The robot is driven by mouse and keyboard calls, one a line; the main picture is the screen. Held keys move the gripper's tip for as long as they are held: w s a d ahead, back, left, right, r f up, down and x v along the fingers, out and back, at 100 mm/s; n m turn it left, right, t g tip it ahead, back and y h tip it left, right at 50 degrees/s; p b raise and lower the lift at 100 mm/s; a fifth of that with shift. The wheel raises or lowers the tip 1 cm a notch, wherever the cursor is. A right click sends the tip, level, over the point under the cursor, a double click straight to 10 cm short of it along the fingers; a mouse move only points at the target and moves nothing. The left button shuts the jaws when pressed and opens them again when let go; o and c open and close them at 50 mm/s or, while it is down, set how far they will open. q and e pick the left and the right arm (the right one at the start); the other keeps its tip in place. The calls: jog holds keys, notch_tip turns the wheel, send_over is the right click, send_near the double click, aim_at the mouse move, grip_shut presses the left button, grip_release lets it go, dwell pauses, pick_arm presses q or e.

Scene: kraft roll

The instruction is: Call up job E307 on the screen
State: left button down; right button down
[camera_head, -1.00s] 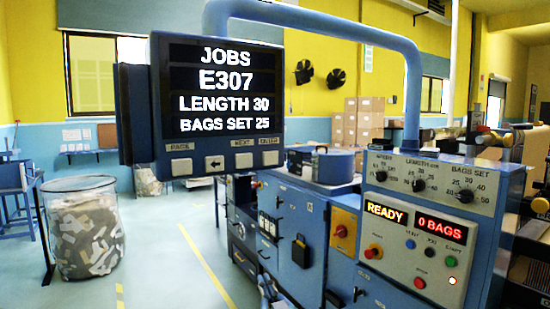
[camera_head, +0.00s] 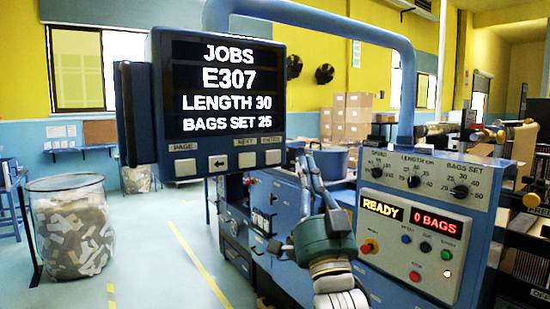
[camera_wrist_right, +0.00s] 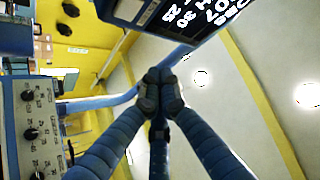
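The job screen (camera_head: 228,90) hangs at the upper left of centre in the head view and reads JOBS, E307, LENGTH 30, BAGS SET 25. Below it is a row of buttons: PAGE (camera_head: 185,167), an arrow button (camera_head: 218,163), NEXT (camera_head: 246,160) and ENTER (camera_head: 272,157). My right gripper (camera_head: 310,152) points up just right of the ENTER button, apart from it in the picture. In the right wrist view its fingers (camera_wrist_right: 160,88) meet at the tips with nothing between them. The screen's edge (camera_wrist_right: 150,12) shows above them. My left gripper is out of view.
The control panel (camera_head: 430,185) with knobs, a READY display (camera_head: 382,207) and a 0 BAGS display (camera_head: 437,223) stands at the right. A blue pipe (camera_head: 330,20) arches above the screen. A waste bin (camera_head: 72,230) stands on the left floor.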

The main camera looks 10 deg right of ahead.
aim_at(279, 163)
jog(key=shift+w+a+b, duration=0.3)
jog(key=shift+w+a, duration=0.2)
jog(key=shift+w, duration=0.9)
jog(key=shift+w+a+b, duration=0.35)
jog(key=shift+w+a, duration=0.15)
jog(key=shift+w, duration=0.9)
jog(key=shift+w+a+b, duration=0.3)
jog(key=shift+w+a, duration=0.2)
jog(key=shift+w, duration=0.9)
jog(key=shift+w, duration=0.1)
jog(key=shift+w+a, duration=0.15)
jog(key=shift+w, duration=0.15)
jog(key=shift+w+a, duration=0.15)
jog(key=shift+w, duration=0.2)
jog(key=shift+s, duration=0.15)
jog(key=shift+s+d, duration=0.3)
jog(key=shift+s, duration=0.3)
